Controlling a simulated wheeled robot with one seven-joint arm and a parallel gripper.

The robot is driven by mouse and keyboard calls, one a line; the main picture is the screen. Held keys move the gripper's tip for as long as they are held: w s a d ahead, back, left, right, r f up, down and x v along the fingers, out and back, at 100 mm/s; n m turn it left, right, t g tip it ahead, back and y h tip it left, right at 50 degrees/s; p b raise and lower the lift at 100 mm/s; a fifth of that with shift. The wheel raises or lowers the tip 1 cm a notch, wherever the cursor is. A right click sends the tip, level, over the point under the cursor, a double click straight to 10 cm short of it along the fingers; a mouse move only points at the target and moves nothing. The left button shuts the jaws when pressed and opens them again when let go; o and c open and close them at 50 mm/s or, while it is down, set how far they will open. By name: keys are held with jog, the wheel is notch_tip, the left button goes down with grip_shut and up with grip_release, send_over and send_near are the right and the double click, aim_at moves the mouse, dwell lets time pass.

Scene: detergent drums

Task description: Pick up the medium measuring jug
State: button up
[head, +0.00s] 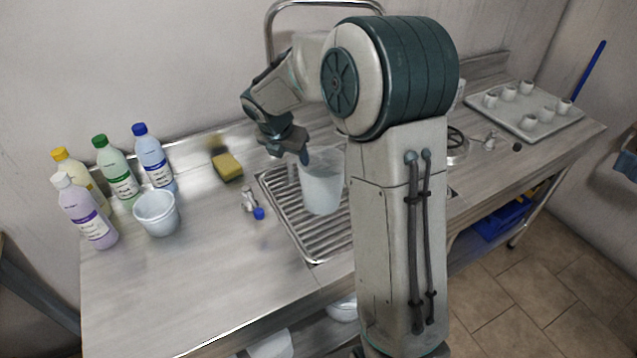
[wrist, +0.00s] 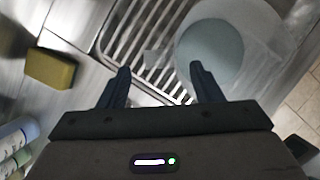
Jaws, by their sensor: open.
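A translucent, whitish measuring jug (head: 321,188) stands on the ribbed metal drainer (head: 306,246), partly hidden by my arm on its right. No other measuring jug is plain to compare it with for size. In the wrist view the jug (wrist: 212,52) shows from above, beyond my right finger. My gripper (head: 290,153) is at the upper left of the jug in the head view, pointing down. Contact with the jug cannot be told.
A yellow sponge (head: 227,167) lies left of the drainer. A pale tub (head: 156,213) and several detergent bottles (head: 120,180) stand at the left. A small blue-capped item (head: 254,205) lies near the drainer. A tray (head: 525,112) with several cups is at the right. The front-left counter is clear.

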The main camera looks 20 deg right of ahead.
aim_at(293, 160)
jog(key=x, duration=0.4)
jog(key=shift+w+d+f, duration=0.1)
jog(key=shift+f, duration=0.2)
grip_shut()
jog(key=shift+r, duration=0.25)
